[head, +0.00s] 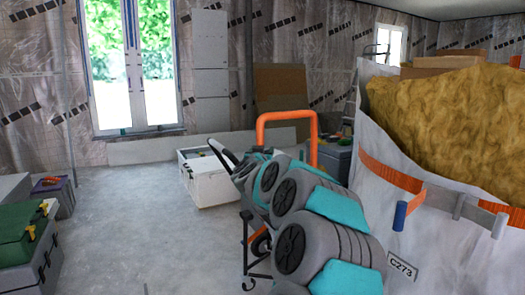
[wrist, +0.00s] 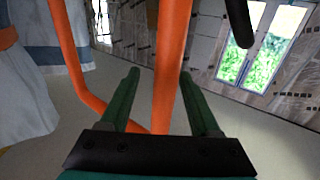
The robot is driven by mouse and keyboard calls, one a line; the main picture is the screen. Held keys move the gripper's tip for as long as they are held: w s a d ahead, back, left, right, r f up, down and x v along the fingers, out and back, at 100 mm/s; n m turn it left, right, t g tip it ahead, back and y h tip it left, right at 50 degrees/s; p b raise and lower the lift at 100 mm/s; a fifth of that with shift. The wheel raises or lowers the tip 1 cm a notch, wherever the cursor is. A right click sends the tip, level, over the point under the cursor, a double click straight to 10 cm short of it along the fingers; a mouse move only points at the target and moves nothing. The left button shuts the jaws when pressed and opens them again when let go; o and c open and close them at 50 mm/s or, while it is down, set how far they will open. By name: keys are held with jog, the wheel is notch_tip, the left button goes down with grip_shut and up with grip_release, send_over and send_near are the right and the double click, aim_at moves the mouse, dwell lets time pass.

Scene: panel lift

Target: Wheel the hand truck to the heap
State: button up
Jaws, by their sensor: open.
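The hand truck shows as an orange tubular handle (head: 287,117) just beyond my arm in the head view; my arm hides most of its lower part. In the wrist view, its orange tubes (wrist: 172,60) run close in front of me, and one upright passes between the fingers. My gripper (wrist: 160,74) has dark green fingers spread apart around that upright, not closed on it. In the head view the arm hides much of the gripper. A heap of yellow wool (head: 445,110) fills a large white bag (head: 370,160) on the right.
A white box (head: 208,180) stands on the floor beyond my arm. Green and dark cases (head: 25,245) stand at the left edge. The grey floor (head: 140,220) between them is clear. Boards (head: 280,90) lean against the back wall beside a window (head: 133,70).

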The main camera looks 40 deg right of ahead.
jog(key=v, duration=0.4)
jog(key=shift+s+a, duration=0.2)
jog(key=shift+s, duration=0.05)
